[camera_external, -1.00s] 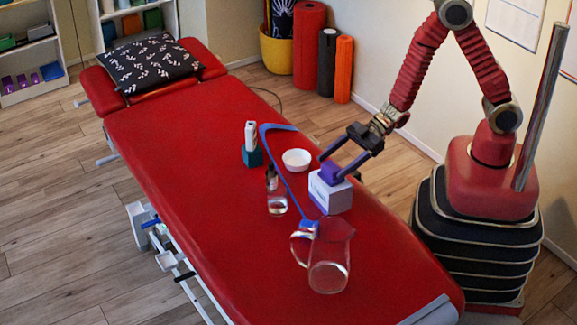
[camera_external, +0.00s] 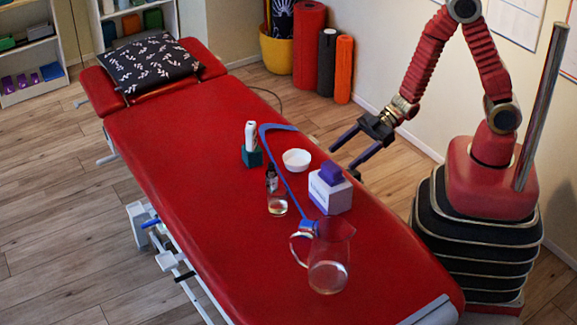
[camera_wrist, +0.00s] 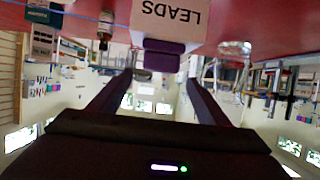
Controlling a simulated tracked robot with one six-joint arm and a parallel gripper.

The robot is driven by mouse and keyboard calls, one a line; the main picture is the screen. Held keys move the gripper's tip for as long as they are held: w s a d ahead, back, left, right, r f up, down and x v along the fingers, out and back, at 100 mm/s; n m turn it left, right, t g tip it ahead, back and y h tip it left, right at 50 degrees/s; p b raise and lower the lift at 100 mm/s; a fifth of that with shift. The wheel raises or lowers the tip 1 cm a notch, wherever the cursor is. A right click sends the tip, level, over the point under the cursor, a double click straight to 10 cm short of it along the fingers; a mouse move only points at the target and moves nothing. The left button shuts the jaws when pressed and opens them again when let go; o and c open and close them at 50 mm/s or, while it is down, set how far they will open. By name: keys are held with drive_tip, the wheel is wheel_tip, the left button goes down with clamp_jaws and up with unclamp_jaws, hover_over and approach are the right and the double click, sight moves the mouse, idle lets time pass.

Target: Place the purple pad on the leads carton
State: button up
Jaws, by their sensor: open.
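The purple pad (camera_external: 331,173) rests on top of the white leads carton (camera_external: 330,196), which stands on the red treatment table. In the wrist view, which looks upside down, the purple pad (camera_wrist: 157,54) touches the carton (camera_wrist: 168,20) with its LEADS lettering. My gripper (camera_external: 348,161) is open and empty, up and to the right of the carton in the outside view, apart from the pad. In the wrist view its two fingers (camera_wrist: 158,82) are spread, with the pad beyond their tips.
A glass jug (camera_external: 328,262) stands in front of the carton. A white bowl (camera_external: 297,160), a dropper bottle (camera_external: 276,195), a blue strap (camera_external: 285,170) and a white tube in a teal holder (camera_external: 251,155) are to its left. The red table (camera_external: 190,160) is clear farther left.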

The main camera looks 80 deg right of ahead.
drive_tip(key=d+r+m+h, duration=0.5)
drive_tip(key=d+r+h, duration=0.55)
drive_tip(key=d, duration=0.55)
drive_tip(key=s+d+r+m+g, duration=0.1)
drive_tip(key=s+r, duration=0.3)
drive_tip(key=s, duration=0.6)
drive_tip(key=s+r+m+g+y, duration=0.1)
drive_tip(key=s+r+m+g, duration=0.1)
drive_tip(key=s, duration=0.9)
wheel_tip(320, 180, up, 2)
drive_tip(key=shift+d+r+m+g, duration=0.15)
drive_tip(key=shift+d+m+g, duration=0.25)
drive_tip(key=shift+m, duration=0.1)
